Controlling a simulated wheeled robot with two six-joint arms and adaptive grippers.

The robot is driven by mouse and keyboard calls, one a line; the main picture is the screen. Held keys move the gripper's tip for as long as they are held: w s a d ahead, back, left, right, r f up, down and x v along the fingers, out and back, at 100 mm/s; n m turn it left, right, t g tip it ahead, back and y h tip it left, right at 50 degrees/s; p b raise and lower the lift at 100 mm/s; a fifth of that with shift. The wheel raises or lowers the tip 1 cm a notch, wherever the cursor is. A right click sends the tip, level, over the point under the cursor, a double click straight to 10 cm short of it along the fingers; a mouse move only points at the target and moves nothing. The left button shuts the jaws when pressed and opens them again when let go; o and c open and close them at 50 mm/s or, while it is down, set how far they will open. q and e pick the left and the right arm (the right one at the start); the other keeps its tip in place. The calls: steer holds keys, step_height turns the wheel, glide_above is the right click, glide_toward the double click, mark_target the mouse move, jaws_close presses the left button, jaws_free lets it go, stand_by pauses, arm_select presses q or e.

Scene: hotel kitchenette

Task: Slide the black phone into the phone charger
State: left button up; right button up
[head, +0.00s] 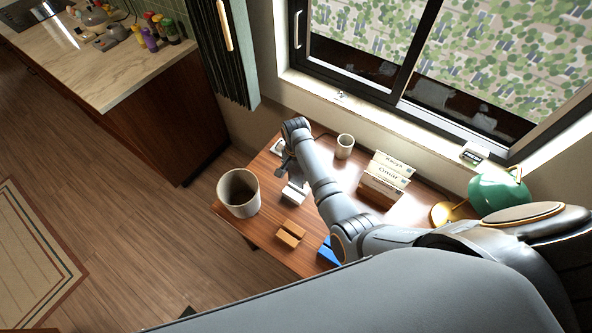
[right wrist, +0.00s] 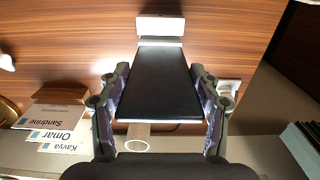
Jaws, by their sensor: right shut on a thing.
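The black phone (right wrist: 157,85) lies between the two fingers of my right gripper (right wrist: 160,70), which is shut on its sides. The white phone charger (right wrist: 160,25) is straight beyond the phone's far end in the right wrist view. That end meets the charger's edge in the picture; I cannot tell whether it is inside, touching or just short of it. In the head view my right gripper (head: 291,172) is right over the charger (head: 294,194) on the wooden desk, and the phone is hard to make out there. My left gripper is not in view.
On the desk (head: 262,222) are a wooden block stand (head: 290,234), a blue item (head: 328,252), a white cup (head: 345,146), a box of name cards (head: 380,190) and a green lamp (head: 497,195). A bin (head: 238,193) stands at the desk's left edge. A window is behind.

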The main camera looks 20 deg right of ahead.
mark_target(296, 185)
steer(key=shift+f+b, duration=2.3)
steer(key=shift+f, duration=0.05)
steer(key=shift+f+b, duration=0.45)
steer(key=shift+f, duration=0.5)
steer(key=o, duration=1.3)
steer(key=shift+o, duration=0.2)
step_height(296, 185, up, 8)
steer(key=shift+f, duration=0.2)
